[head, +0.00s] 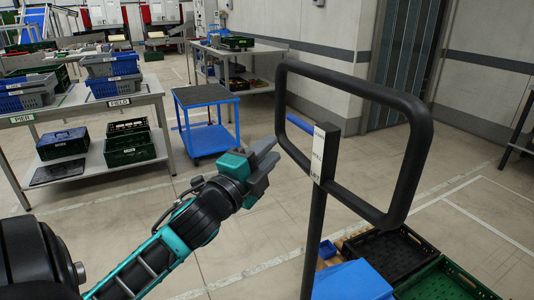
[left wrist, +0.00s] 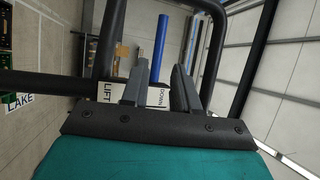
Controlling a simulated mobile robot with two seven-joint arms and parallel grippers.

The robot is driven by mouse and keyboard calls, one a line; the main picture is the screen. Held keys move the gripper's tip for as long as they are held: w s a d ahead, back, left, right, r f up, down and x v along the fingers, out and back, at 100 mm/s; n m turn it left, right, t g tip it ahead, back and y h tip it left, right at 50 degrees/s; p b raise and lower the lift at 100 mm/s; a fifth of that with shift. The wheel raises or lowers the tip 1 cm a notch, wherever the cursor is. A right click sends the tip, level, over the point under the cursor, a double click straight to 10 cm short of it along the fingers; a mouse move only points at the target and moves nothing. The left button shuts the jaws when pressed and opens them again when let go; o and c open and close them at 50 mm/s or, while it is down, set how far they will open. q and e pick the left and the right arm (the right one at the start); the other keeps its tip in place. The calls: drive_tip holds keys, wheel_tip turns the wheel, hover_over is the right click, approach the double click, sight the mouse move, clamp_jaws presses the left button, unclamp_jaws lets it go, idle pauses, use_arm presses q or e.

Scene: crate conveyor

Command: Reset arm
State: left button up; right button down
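My left gripper (head: 275,151) is at the end of the black and teal arm that comes in from the left. Its two grey fingers show in the left wrist view (left wrist: 160,80) with a gap between them, open and empty. In the head view the fingers are just left of a black looped handle frame (head: 418,150) on a post. A white label plate (head: 318,152) is on that post. In the left wrist view the plate reads LIFT and DOWN, partly behind the fingers. I cannot tell whether the fingers touch it. My right gripper is not in view.
A blue bin (head: 350,282), a black crate (head: 392,250) and a green crate (head: 445,283) are low behind the post. A blue cart (head: 207,96) and a table (head: 80,108) with grey and blue crates stand at the back left. Open floor lies between.

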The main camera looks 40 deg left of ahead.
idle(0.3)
use_arm(q)
drive_tip(key=s+d+f+n+g+h, duration=0.1)
drive_tip(key=d+f+n+g, duration=0.15)
drive_tip(key=f, duration=0.75)
drive_tip(key=s+d+f+n+g, duration=0.2)
drive_tip(key=d+f+n, duration=0.15)
drive_tip(key=f, duration=0.55)
drive_tip(key=s+d+f+n+g+h, duration=0.1)
drive_tip(key=s+d+f+n+g, duration=0.1)
drive_tip(key=s+d+f, duration=0.3)
drive_tip(key=s+d+f+n+g+h+p, duration=0.1)
drive_tip(key=s+d+f+n, duration=0.4)
drive_tip(key=f, duration=0.5)
drive_tip(key=shift+d+g+h, duration=0.6)
drive_tip(key=shift+d+g, duration=0.15)
drive_tip(key=shift+d, duration=0.05)
